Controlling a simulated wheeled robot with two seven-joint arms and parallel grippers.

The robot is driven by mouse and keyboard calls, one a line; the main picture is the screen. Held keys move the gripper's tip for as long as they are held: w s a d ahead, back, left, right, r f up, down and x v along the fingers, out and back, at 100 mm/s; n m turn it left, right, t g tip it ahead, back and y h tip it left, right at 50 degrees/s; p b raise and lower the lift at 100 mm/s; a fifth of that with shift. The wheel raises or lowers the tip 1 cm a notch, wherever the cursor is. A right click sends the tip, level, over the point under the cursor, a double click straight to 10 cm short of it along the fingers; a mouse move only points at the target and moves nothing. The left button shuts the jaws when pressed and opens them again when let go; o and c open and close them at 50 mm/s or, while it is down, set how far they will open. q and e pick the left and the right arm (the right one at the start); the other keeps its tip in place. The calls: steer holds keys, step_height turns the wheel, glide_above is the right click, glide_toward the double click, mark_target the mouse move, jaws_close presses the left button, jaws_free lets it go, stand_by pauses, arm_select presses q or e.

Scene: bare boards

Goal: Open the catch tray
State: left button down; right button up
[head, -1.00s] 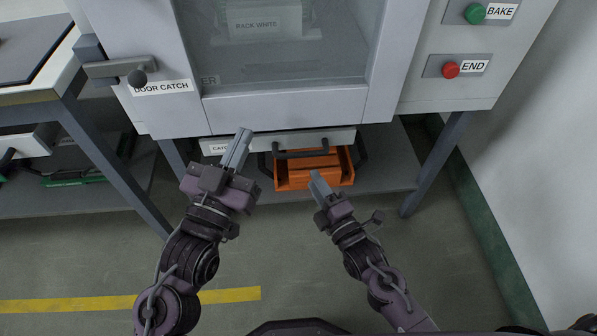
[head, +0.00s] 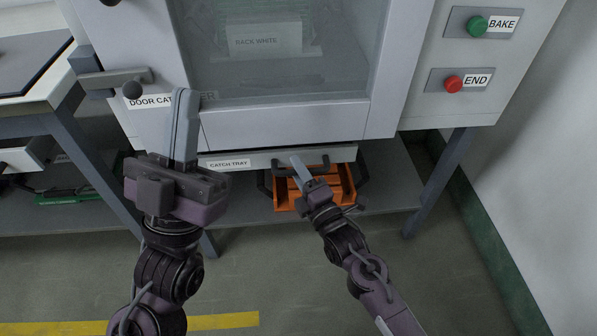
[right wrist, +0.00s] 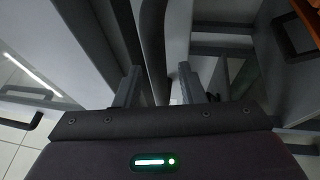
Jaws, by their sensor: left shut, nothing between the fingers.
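The catch tray (head: 262,156) is a low, pale front with a "CATCH TRAY" label at its left, under the oven. It looks pushed in. Its dark bar handle (head: 320,168) sticks out at the middle. My left gripper (head: 184,98) is shut and empty, in front of the door's lower left corner.
An orange crate (head: 283,193) with dark side handles stands on the shelf below the tray. The door catch lever (head: 115,82) is left of my left gripper. BAKE (head: 477,25) and END (head: 453,84) buttons are at the upper right. A bench stands at left.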

steer(key=shift+w, duration=0.1)
jaws_close()
stand_by(0.5)
